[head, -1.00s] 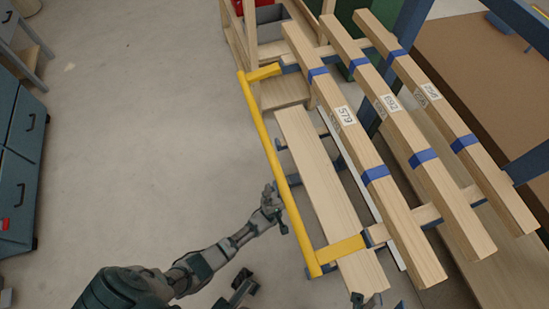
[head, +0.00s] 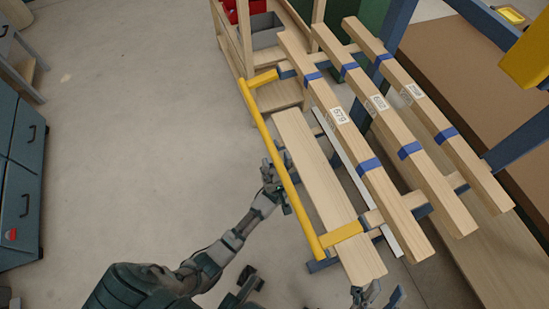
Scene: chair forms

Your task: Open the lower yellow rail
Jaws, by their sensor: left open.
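The yellow rail (head: 264,131) is a long U-shaped bar on the left side of the wooden rack, with short arms at its far and near ends. My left gripper (head: 276,177) is open at the middle of the rail's long bar, on its left side. Its fingers overlap the bar in the picture; I cannot tell whether they touch it. My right gripper (head: 377,294) shows only partly at the bottom edge, below the near end of the wooden boards, and its jaw state is unclear.
Three wooden beams (head: 385,200) with blue bands and number labels lie right of the rail. A lower plank (head: 315,190) lies beside it. A grey bin (head: 266,30) stands at the back. Blue cabinets (head: 20,170) stand at left; the floor between is clear.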

